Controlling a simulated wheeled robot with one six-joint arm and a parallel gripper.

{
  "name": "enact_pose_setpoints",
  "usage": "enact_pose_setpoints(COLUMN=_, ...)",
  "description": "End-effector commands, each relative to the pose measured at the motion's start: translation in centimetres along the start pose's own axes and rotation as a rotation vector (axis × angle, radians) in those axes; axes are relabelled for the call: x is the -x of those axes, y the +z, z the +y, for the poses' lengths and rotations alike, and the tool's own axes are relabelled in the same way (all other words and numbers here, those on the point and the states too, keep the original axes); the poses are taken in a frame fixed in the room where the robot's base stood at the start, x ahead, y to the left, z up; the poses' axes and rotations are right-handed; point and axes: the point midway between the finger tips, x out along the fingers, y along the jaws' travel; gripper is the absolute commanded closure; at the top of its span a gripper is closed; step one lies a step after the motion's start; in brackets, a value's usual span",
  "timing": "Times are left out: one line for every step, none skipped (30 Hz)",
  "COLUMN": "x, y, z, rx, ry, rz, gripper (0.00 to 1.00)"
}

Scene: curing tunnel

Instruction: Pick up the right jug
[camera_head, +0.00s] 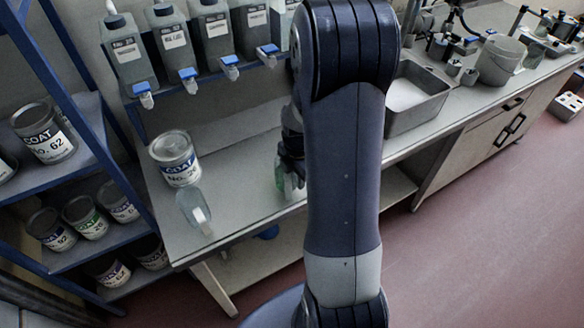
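A clear jug (190,204) with a pale strip on its right side stands near the front edge of the bench, at left. A second, greenish see-through vessel (280,178), which looks like the right jug, stands farther right on the bench. My gripper (290,172) is dark and sits right at this vessel, overlapping it in the picture. My arm hides most of the gripper and the vessel's right side. I cannot tell whether the fingers are open or closed on it.
A paint can marked COAT (175,158) stands behind the clear jug. Several grey dispensers (130,55) with blue taps hang above the bench. A metal sink (410,95) and a grey bucket (500,58) are to the right. A blue shelf (85,255) holds cans at left.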

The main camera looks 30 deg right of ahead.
Motion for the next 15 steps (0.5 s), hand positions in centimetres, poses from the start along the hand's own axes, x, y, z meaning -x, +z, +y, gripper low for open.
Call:
enact_pose_setpoints(x=0.02, y=0.01, z=0.02, rx=0.000, ry=0.000, rz=0.000, gripper=0.80)
enact_pose_setpoints(x=0.03, y=0.01, z=0.02, rx=0.000, ry=0.000, rz=0.000, gripper=0.82)
enact_pose_setpoints(x=0.03, y=0.01, z=0.02, rx=0.000, ry=0.001, rz=0.000, gripper=0.85)
enact_pose_setpoints(x=0.03, y=0.01, z=0.02, rx=0.000, ry=0.001, rz=0.000, gripper=0.88)
enact_pose_setpoints(x=0.03, y=0.02, z=0.02, rx=0.000, ry=0.001, rz=0.000, gripper=0.90)
enact_pose_setpoints(x=0.03, y=0.02, z=0.02, rx=0.000, ry=0.001, rz=0.000, gripper=0.94)
enact_pose_setpoints(x=0.04, y=0.02, z=0.02, rx=0.000, ry=0.001, rz=0.000, gripper=0.96)
enact_pose_setpoints(x=0.04, y=0.02, z=0.02, rx=0.000, ry=0.001, rz=0.000, gripper=0.98)
enact_pose_setpoints(x=0.04, y=0.02, z=0.03, rx=0.000, ry=0.001, rz=-0.001, gripper=1.00)
enact_pose_setpoints(x=0.04, y=0.02, z=0.03, rx=0.000, ry=0.001, rz=-0.001, gripper=1.00)
enact_pose_setpoints(x=0.04, y=0.02, z=0.03, rx=0.000, ry=0.001, rz=-0.001, gripper=1.00)
enact_pose_setpoints(x=0.04, y=0.02, z=0.03, rx=0.000, ry=0.001, rz=-0.001, gripper=1.00)
enact_pose_setpoints(x=0.04, y=0.02, z=0.03, rx=0.000, ry=0.001, rz=-0.001, gripper=1.00)
enact_pose_setpoints(x=0.04, y=0.02, z=0.03, rx=0.000, ry=0.001, rz=-0.001, gripper=1.00)
enact_pose_setpoints(x=0.04, y=0.02, z=0.03, rx=0.000, ry=0.001, rz=-0.001, gripper=1.00)
